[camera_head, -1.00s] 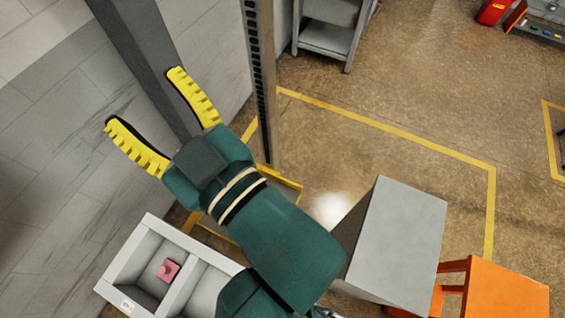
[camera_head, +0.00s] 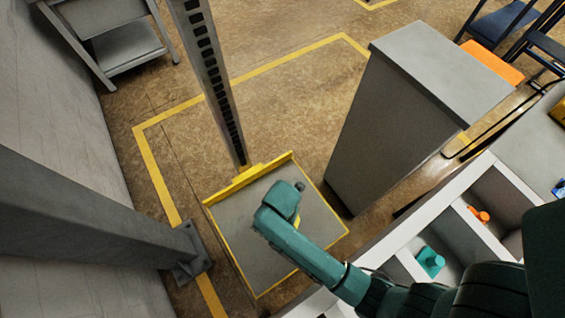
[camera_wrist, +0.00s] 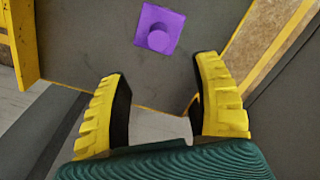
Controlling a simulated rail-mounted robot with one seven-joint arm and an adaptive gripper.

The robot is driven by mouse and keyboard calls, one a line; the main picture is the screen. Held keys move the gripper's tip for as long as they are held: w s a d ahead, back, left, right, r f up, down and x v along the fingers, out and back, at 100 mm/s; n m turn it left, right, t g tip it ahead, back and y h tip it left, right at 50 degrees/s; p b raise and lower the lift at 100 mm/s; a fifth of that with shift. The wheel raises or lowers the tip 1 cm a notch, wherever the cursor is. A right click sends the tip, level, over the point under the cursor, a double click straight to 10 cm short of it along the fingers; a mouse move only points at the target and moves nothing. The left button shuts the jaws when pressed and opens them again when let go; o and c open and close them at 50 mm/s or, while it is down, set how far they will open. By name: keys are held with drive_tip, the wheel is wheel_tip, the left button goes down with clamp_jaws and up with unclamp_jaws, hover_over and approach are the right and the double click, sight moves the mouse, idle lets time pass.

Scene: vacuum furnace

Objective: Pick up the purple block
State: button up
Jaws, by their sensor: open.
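The purple block (camera_wrist: 160,27) shows in the wrist view at the top centre. It is a square plate with a round knob on it, lying on the grey surface of a yellow-edged platform. My gripper (camera_wrist: 160,100) is open, its two yellow fingers apart and empty, with the block beyond the fingertips and not touching them. In the head view my arm reaches over the yellow-edged platform (camera_head: 240,225). My fingers are mostly hidden there behind the wrist, and the purple block cannot be seen.
A tall grey cabinet (camera_head: 370,130) stands right of the platform. A white compartment bin holds a teal block (camera_head: 430,262) and an orange block (camera_head: 479,214) at lower right. A perforated upright post (camera_head: 213,85) rises at the platform's back, and a grey column (camera_head: 90,215) stands left.

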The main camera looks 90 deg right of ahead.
wheel_tip(320, 180, down, 12)
drive_tip(key=b, duration=0.4)
drive_tip(key=shift+d+f, duration=0.15)
clamp_jaws()
drive_tip(key=shift+r, duration=0.25)
